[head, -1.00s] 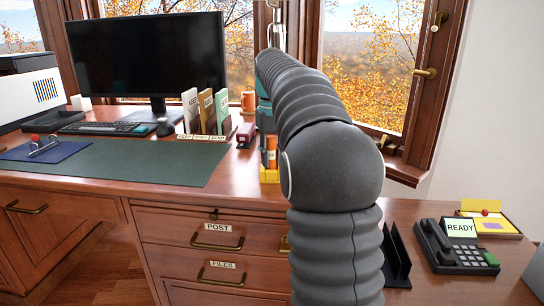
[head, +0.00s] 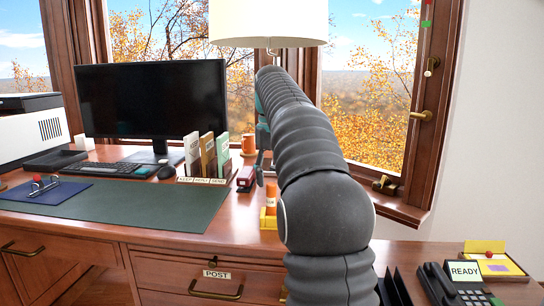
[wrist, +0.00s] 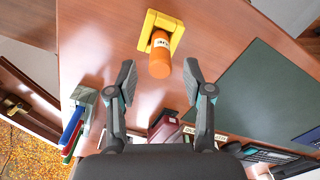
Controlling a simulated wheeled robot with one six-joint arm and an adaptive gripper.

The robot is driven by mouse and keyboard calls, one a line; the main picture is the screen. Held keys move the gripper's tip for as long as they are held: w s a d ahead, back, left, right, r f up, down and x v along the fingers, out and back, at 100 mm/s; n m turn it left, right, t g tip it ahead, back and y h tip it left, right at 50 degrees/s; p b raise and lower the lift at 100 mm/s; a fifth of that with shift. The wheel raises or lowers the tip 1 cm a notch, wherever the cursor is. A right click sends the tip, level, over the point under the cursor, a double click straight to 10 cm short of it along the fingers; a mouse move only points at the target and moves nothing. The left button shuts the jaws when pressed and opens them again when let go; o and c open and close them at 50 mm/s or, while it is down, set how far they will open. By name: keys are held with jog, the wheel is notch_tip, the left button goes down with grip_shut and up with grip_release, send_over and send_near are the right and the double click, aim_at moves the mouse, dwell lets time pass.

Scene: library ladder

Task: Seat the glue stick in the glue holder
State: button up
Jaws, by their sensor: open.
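The glue stick (head: 271,195) is an orange cylinder with a white label. It stands in the yellow glue holder (head: 268,221) near the right end of the desk. In the wrist view, the glue stick (wrist: 160,58) points toward the camera with its lower part at the yellow glue holder (wrist: 174,44); how deep it sits is hidden. My gripper (wrist: 160,82) is open and empty, its two fingers apart on either side, short of the stick. In the head view, my gripper (head: 264,178) hangs just above the stick, partly hidden by my arm.
A red stapler-like object (head: 246,177), labelled file slots (head: 208,157) and an orange mug (head: 248,143) stand close by. A lamp shade (head: 268,22) is above. A phone (head: 460,283) sits at lower right.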

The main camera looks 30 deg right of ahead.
jog(key=shift+r, duration=2.25)
jog(key=shift+a+r, duration=0.1)
jog(key=s+a+f+t, duration=0.3)
jog(key=s+a+f, duration=0.2)
jog(key=s+a, duration=0.7)
jog(key=s+a+f+n+t, duration=0.1)
jog(key=s+a+f, duration=0.3)
jog(key=s+f, duration=1.2)
jog(key=shift+a+f+t, duration=0.2)
jog(key=shift+f+t, duration=0.6)
jog(key=shift+f, duration=0.05)
